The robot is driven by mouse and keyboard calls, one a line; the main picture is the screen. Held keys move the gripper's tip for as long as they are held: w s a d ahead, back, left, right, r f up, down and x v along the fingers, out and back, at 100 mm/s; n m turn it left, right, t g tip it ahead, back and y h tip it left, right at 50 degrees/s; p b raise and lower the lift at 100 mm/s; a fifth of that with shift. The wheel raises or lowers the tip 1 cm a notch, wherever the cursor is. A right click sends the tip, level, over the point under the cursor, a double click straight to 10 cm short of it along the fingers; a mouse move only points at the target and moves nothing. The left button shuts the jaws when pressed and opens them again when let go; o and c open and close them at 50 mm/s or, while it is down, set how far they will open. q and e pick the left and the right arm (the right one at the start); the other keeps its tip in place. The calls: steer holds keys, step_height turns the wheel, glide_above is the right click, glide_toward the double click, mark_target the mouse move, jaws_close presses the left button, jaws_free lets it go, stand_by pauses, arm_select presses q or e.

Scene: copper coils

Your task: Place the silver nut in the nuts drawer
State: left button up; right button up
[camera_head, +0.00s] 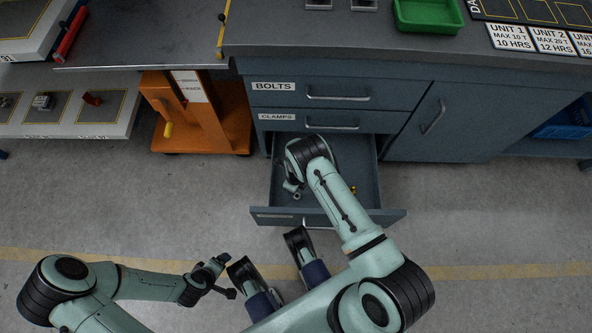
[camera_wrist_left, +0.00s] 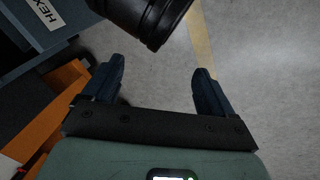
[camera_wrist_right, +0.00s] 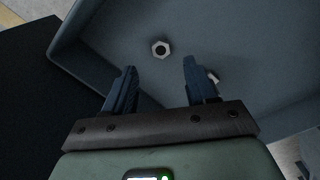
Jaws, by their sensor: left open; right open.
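The lowest drawer (camera_head: 335,214) of the grey cabinet is pulled open; its front label is too small to read in the head view. A silver hex nut (camera_wrist_right: 161,49) lies on the drawer floor in the right wrist view, just beyond and between my right fingertips. My right gripper (camera_wrist_right: 158,78) is open and empty, reaching down inside the drawer. Another small light piece (camera_wrist_right: 214,77) is partly hidden by the right finger. A small gold piece (camera_head: 353,188) lies at the drawer's right side. My left gripper (camera_head: 227,277) is open and empty, above the floor in front of the drawer.
Drawers labelled BOLTS (camera_head: 273,86) and CLAMPS (camera_head: 277,117) above are shut. An orange cart (camera_head: 215,125) stands left of the cabinet. A green bin (camera_head: 428,14) sits on the counter. A label starting HEX (camera_wrist_left: 45,12) shows in the left wrist view. The floor at right is clear.

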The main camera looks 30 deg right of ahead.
arm_select(q)
steer(key=shift+s+d+r+g+p, duration=0.2)
steer(key=shift+s+d+r, duration=0.1)
steer(key=shift+s, duration=0.15)
steer(key=shift+s+d+r+g+p, duration=0.15)
steer(key=shift+s+r, duration=0.1)
steer(key=shift+s, duration=0.15)
arm_select(e)
steer(key=shift+r, duration=1.7)
